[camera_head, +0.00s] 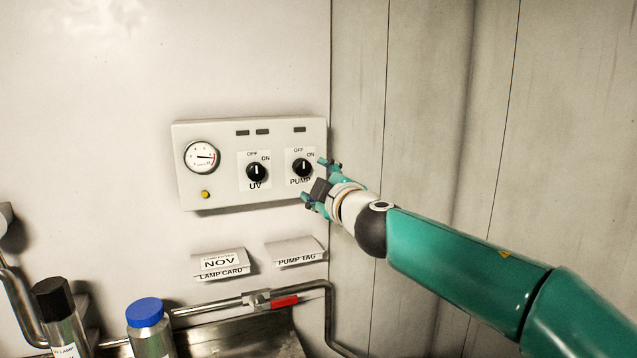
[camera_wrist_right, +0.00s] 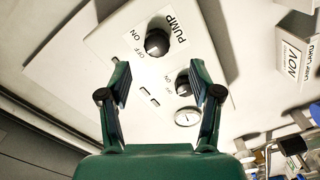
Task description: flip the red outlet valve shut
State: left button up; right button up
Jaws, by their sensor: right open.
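The red outlet valve handle (camera_head: 285,301) is a short red lever on a small metal valve body (camera_head: 256,299). It lies roughly in line with the pipe (camera_head: 210,307), below the pump tag holder. My right gripper (camera_head: 313,181) is open and empty at the right end of the control panel, beside the PUMP knob (camera_head: 302,167). It is well above and apart from the red handle. In the right wrist view, the open fingers (camera_wrist_right: 160,72) point at the panel, with the PUMP knob (camera_wrist_right: 157,43) beyond them. The red handle is not clearly visible there. My left gripper is out of view.
The panel (camera_head: 225,190) also has a UV knob (camera_head: 256,172), a gauge (camera_head: 202,157) and a yellow button (camera_head: 205,194). Below are the lamp card holder (camera_head: 220,264) and pump tag holder (camera_head: 295,252). A blue-capped bottle (camera_head: 148,325) and black-capped cylinder (camera_head: 58,312) stand lower left.

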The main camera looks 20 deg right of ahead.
aim_at(292, 300)
jog(key=u, duration=0.05)
jog(key=k, duration=1)
jog(key=z, duration=0.05)
